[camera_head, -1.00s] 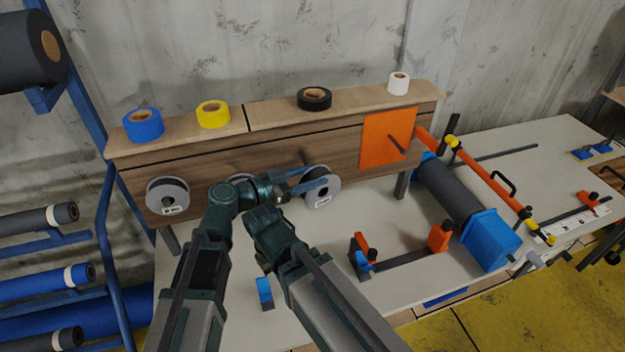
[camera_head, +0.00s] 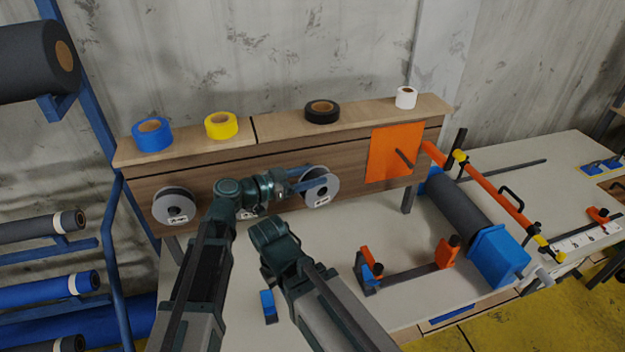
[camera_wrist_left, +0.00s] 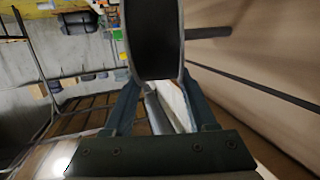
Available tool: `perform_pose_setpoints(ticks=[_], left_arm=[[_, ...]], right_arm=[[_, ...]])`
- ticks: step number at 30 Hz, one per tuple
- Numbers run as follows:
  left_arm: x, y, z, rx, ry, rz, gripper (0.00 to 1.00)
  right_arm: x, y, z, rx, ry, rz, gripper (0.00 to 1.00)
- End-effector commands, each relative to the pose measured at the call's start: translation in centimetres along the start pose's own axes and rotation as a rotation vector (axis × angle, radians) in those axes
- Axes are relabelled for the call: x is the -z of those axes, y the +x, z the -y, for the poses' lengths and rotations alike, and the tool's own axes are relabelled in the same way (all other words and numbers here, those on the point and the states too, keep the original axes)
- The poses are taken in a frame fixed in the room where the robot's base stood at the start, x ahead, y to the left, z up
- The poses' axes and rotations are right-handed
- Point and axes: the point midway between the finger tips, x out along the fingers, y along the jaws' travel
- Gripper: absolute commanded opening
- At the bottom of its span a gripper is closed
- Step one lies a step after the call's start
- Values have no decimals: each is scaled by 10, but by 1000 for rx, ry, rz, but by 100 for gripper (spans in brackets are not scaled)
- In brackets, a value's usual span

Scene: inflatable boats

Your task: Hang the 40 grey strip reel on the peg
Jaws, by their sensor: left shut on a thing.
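My left gripper (camera_head: 308,184) is shut on a reel with pale grey flanges (camera_head: 309,197), held in front of the wooden back board. The reel has a white label too small to read. In the left wrist view the reel's dark winding (camera_wrist_left: 153,40) sits between the two fingers. The peg (camera_head: 404,158) sticks out from an orange panel (camera_head: 385,140), to the right of the held reel and apart from it. Another grey reel (camera_head: 174,206) is at the left of the board. A further one is mostly hidden behind my left arm.
Blue (camera_head: 152,135), yellow (camera_head: 221,125), black (camera_head: 322,111) and white (camera_head: 405,97) tape rolls stand on the shelf above the board. A bracketed bar (camera_head: 408,279) lies on the bench. A dark roller (camera_head: 459,207) with blue ends stands at the right.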

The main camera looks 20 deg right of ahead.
Motion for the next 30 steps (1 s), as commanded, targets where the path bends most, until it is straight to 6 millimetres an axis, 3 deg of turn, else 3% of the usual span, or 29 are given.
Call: perform_pose_setpoints(ticks=[18,30], left_arm=[[-2,11,35,0,-1,-1,0],[-4,13,43,-1,-1,-1,0]], right_arm=[[0,3,0,0,0,0,0],[0,7,1,0,0,0,0]])
